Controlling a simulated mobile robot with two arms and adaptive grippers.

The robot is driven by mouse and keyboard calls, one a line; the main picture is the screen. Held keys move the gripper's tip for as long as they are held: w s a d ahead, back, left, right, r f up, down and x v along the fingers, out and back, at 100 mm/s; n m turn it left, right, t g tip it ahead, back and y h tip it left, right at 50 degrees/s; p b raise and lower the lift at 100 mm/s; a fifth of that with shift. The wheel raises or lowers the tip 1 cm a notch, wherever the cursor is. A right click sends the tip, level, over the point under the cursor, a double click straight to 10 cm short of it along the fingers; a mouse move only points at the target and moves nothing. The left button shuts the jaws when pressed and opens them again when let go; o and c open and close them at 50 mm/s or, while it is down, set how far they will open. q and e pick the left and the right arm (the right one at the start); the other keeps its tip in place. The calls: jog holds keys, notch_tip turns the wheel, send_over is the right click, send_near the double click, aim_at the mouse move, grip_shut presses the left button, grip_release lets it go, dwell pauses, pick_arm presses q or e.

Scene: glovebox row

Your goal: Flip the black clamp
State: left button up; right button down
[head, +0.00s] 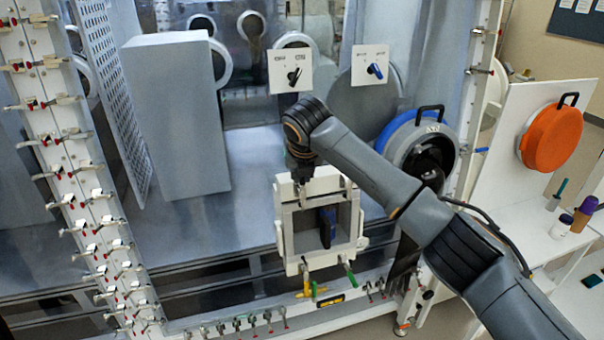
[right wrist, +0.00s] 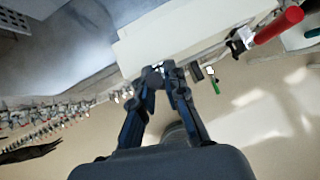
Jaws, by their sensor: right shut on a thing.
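My right gripper (right wrist: 160,70) is shut at the edge of a white box, on a small part that I take to be the black clamp. The fingertips hide most of it, so its position cannot be made out. In the head view the right gripper (head: 302,192) points down at the top edge of the white box frame (head: 284,225), in front of the glovebox. My left gripper is not in view.
Other clamps sit around the box, one with a green handle (head: 350,275). In the right wrist view a red-handled clamp (right wrist: 278,25) stands out at upper right. A clamp-lined post (head: 75,170) is at left, an orange round cover (head: 552,138) at right.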

jog(key=shift+w+r, duration=0.1)
jog(key=shift+r, duration=0.05)
jog(key=c, duration=1.3)
grip_release()
jog(key=shift+c, duration=0.2)
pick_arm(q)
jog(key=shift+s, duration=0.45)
pick_arm(e)
jog(key=v, duration=1.1)
jog(key=shift+r, duration=0.3)
